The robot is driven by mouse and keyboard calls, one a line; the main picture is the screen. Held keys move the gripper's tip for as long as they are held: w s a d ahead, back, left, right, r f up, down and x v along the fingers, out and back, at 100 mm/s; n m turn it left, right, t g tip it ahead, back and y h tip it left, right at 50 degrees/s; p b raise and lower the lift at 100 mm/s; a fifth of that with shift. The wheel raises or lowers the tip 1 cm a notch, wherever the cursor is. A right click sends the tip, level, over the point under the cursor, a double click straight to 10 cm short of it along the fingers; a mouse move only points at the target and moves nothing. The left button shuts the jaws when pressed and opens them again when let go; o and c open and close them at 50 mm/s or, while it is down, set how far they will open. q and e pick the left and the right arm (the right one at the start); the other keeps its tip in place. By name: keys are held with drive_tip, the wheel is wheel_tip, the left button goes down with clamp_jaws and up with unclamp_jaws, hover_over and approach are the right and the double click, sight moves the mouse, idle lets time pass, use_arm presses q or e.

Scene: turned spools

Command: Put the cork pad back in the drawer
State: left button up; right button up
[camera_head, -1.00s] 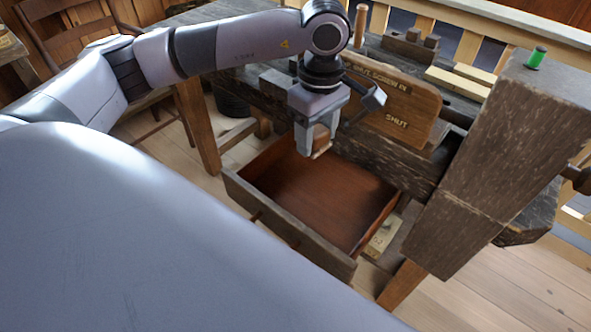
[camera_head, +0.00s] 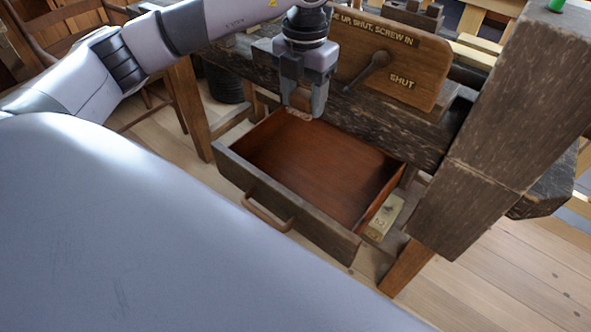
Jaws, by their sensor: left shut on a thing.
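The drawer (camera_head: 290,219) is pulled open below the workbench, and its brown inside looks empty. My left gripper (camera_head: 301,113) hangs over the drawer's back left part, pointing down. It is shut on a small tan piece, the cork pad (camera_head: 300,102), which shows only in part between the fingers. The pad is above the drawer floor; how far above I cannot tell. My right gripper is not in view.
A wooden board (camera_head: 390,62) lettered "SHUT" with a dark handle stands on the workbench just behind my left gripper. A thick weathered post (camera_head: 490,140) rises at the right. A pale block (camera_head: 385,217) lies beside the drawer's right side. A green spool (camera_head: 556,5) sits at the top right.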

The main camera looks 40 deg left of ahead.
use_arm(q)
drive_tip(key=n, duration=0.2)
drive_tip(key=a+f+n+b, duration=0.1)
drive_tip(key=n, duration=0.1)
drive_tip(key=n+b, duration=0.1)
drive_tip(key=n, duration=0.2)
drive_tip(key=shift+w+a+f, duration=0.2)
drive_tip(key=shift+w+f, duration=0.1)
drive_tip(key=shift+f, duration=0.1)
drive_tip(key=n, duration=0.1)
drive_tip(key=n+b, duration=0.1)
drive_tip(key=n, duration=0.1)
drive_tip(key=a+n, duration=0.1)
drive_tip(key=n, duration=0.1)
drive_tip(key=shift+w+f+b, duration=0.15)
drive_tip(key=shift+f+b, duration=0.25)
drive_tip(key=b, duration=0.2)
hover_over(296, 179)
drive_tip(key=shift+n, duration=0.3)
wheel_tip(296, 179, down, 14)
drive_tip(key=shift+f, duration=2.95)
drive_tip(key=shift+f, duration=0.2)
drive_tip(key=o, duration=1)
drive_tip(key=shift+r, duration=0.15)
